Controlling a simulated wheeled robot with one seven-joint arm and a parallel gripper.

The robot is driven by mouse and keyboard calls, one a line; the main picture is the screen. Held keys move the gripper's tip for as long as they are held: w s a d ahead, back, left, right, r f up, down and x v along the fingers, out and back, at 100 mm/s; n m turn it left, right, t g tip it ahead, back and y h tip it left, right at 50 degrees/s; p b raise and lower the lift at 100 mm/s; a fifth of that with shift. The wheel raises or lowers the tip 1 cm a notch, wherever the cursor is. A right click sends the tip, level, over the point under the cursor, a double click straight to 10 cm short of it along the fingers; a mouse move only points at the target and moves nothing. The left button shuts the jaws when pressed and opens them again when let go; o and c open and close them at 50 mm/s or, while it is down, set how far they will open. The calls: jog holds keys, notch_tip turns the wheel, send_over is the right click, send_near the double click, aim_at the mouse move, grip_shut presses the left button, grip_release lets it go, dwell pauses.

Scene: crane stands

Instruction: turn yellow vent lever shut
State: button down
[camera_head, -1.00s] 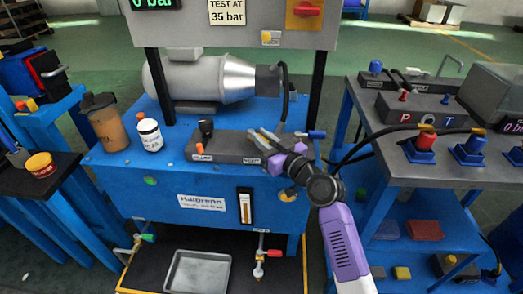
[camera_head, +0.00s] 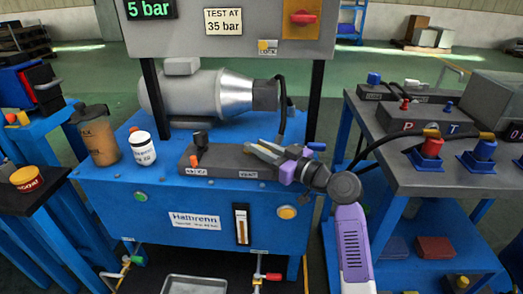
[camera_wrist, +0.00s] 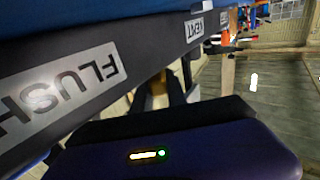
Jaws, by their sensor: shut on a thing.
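My gripper (camera_head: 268,150) is at the right end of the dark valve block (camera_head: 225,160) on the blue bench, beside the VENT label (camera_head: 249,174). Its jaws are shut on the vent lever, which the fingers mostly hide in the head view. In the wrist view a small yellowish patch, seemingly the vent lever (camera_wrist: 158,87), shows between the dark fingers. The VENT label (camera_wrist: 194,29) and a FLUSH label (camera_wrist: 70,80) are on the block's face there. The lever's exact angle cannot be told.
An orange lever (camera_head: 201,140) stands at the block's left end. A brown cup (camera_head: 97,135) and white jar (camera_head: 142,147) are left of it. The motor (camera_head: 205,90) is behind. The display (camera_head: 150,9) reads 5 bar. A grey table (camera_head: 425,155) stands right.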

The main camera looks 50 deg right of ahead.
jog(key=shift+s+f, duration=0.1)
jog(key=shift+f, duration=0.05)
jog(key=c, duration=1.3)
grip_release()
notch_tip(320, 180, up, 20)
jog(key=p, duration=0.7)
